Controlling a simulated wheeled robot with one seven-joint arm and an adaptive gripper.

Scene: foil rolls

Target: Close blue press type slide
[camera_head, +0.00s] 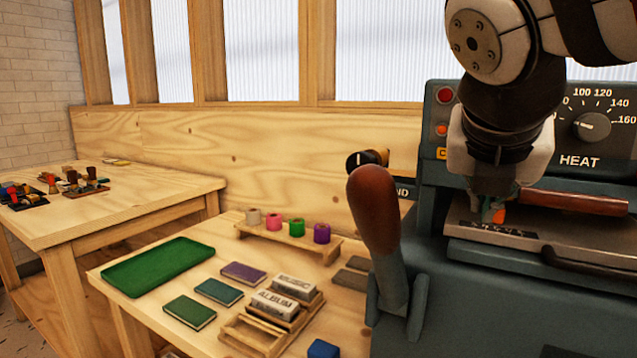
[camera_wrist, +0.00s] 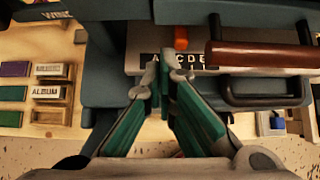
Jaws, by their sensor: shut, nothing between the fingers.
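The blue-grey press (camera_head: 440,270) stands at the right in the head view. Its type slide (camera_head: 480,228) is a pale plate low in the press, with a dark lettered strip. In the wrist view the slide (camera_wrist: 140,40) shows the letters "A C D E", partly covered by my fingertips. A dark curved handle (camera_head: 600,262) is at the slide's front right; it also shows in the wrist view (camera_wrist: 262,101). My gripper (camera_head: 497,205) is shut and empty, over the slide's left part. Its green-padded fingers (camera_wrist: 166,68) come together at the lettered strip; contact is unclear.
A red-brown bar (camera_head: 575,200) lies across the press above the slide, right of my gripper. A brown-knobbed lever (camera_head: 375,215) rises at the press's left. A wooden table (camera_head: 130,305) left of it carries a green tray (camera_head: 158,266), foil rolls (camera_head: 297,227) and type blocks.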

